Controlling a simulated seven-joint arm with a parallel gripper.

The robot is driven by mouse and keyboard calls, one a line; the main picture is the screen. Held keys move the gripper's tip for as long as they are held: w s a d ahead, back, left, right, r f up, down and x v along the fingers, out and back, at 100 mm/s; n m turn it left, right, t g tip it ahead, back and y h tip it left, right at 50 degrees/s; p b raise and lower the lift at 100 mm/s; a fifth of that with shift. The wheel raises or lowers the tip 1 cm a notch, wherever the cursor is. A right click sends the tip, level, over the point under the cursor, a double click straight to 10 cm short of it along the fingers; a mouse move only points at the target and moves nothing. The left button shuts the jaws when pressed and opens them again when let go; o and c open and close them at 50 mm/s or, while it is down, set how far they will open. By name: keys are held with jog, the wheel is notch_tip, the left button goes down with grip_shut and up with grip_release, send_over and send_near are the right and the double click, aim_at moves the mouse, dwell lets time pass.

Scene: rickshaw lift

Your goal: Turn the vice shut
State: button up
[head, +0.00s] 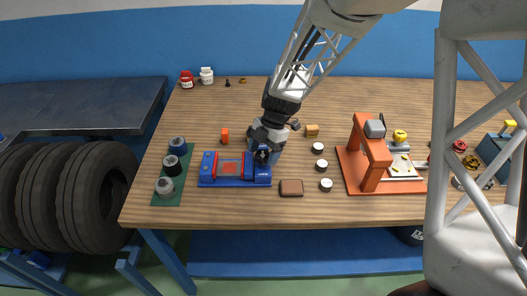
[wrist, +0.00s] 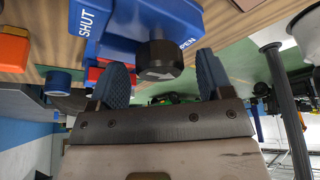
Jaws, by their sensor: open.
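The blue vice (head: 206,178) lies near the table's front edge, left of centre, with red parts and a grey middle between its two blue ends. In the wrist view the blue vice body (wrist: 160,17) shows the words SHUT and OPEN around a black round knob (wrist: 158,60). My gripper (head: 264,156) is over the vice's right end in the head view. In the wrist view my gripper (wrist: 161,78) is open, its blue fingers on either side of the knob. I cannot tell whether they touch it. My gripper partly hides the vice's right end in the head view.
A green strip (head: 171,190) with several round pieces stands left of the vice. A brown block (head: 291,188) and several white-topped discs (head: 326,185) lie to the right, then an orange press (head: 372,165). An orange block (head: 224,135) stands behind the vice.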

jog(key=c, duration=0.9)
